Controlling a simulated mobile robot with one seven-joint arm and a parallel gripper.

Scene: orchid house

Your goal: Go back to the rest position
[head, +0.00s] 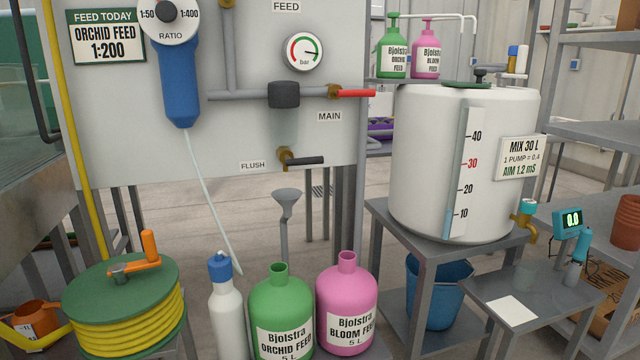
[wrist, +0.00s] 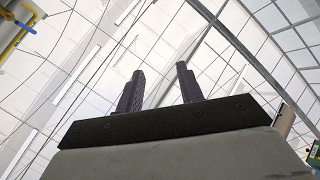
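My gripper (wrist: 160,90) shows in the wrist view, pointing up toward the white glazed roof. Its two dark fingers stand apart with nothing between them. My gripper and arm are not visible in the head view, so its place relative to the bench things cannot be told from there. The feed panel (head: 225,120) stands at the left in the head view, with a blue doser (head: 181,80), a gauge (head: 304,52), a red-handled main valve (head: 355,93) and a black-handled flush valve (head: 304,161).
A white mixing tank (head: 425,160) stands on a grey stand at the right. A green jug (head: 280,300), a pink jug (head: 346,290), a white bottle (head: 228,310) and a yellow hose reel (head: 125,310) stand in front. A small grey table (head: 555,290) holds a meter (head: 572,222).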

